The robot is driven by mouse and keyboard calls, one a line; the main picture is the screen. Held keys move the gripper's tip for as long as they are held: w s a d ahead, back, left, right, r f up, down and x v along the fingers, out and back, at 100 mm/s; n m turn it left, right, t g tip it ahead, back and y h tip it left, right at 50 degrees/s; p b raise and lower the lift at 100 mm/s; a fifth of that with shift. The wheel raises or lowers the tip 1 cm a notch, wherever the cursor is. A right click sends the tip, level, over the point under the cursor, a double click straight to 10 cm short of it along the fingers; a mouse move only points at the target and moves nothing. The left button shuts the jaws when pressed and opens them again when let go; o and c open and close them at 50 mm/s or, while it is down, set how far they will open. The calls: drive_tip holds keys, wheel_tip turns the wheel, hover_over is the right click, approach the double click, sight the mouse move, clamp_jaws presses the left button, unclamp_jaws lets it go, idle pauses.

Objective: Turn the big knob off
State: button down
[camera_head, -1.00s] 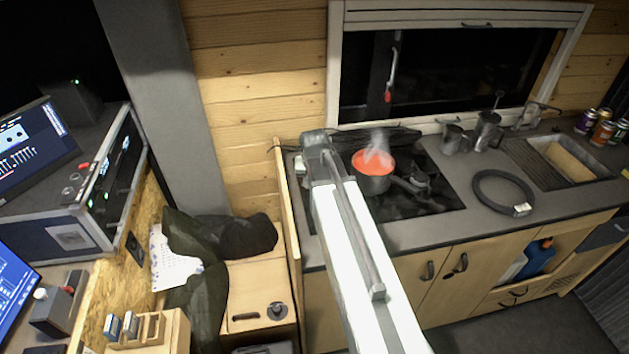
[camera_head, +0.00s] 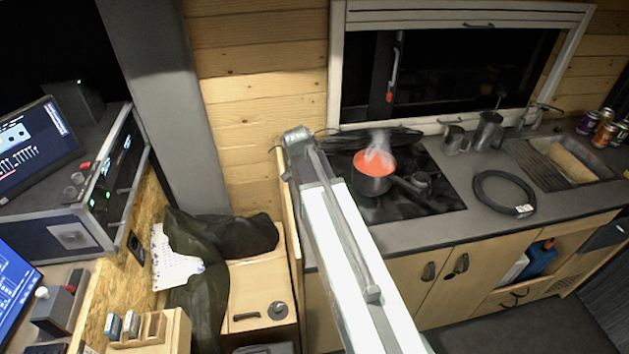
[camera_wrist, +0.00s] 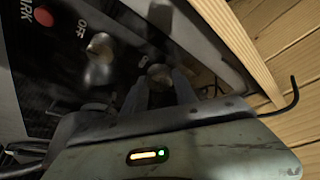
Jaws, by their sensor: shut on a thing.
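In the wrist view two metallic knobs stand on a dark, glossy stove panel. One knob (camera_wrist: 158,73) sits between the two fingers of my gripper (camera_wrist: 160,88), which is shut on it. A second, brighter knob (camera_wrist: 99,48) stands to its left, apart from the fingers, near the printed word OFF. I cannot tell for sure which of the two is the bigger. In the head view the dark stove top (camera_head: 425,195) is partly covered by my arm, and my gripper and the knobs are hidden there.
A pot (camera_head: 373,178) with red contents steams on the stove. A red button (camera_wrist: 43,16) is at the wrist view's upper left. A wooden panel edge (camera_wrist: 245,50) runs close on the right, with a thin dark rod (camera_wrist: 292,92) beyond. A hose ring (camera_head: 503,193) lies on the counter.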

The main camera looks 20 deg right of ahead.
drive_tip(key=shift+a, duration=0.15)
drive_tip(key=c, duration=1)
unclamp_jaws()
drive_tip(key=p+v, duration=0.7)
drive_tip(key=v, duration=0.1)
drive_tip(key=shift+f, duration=0.1)
drive_tip(key=shift+s, duration=0.1)
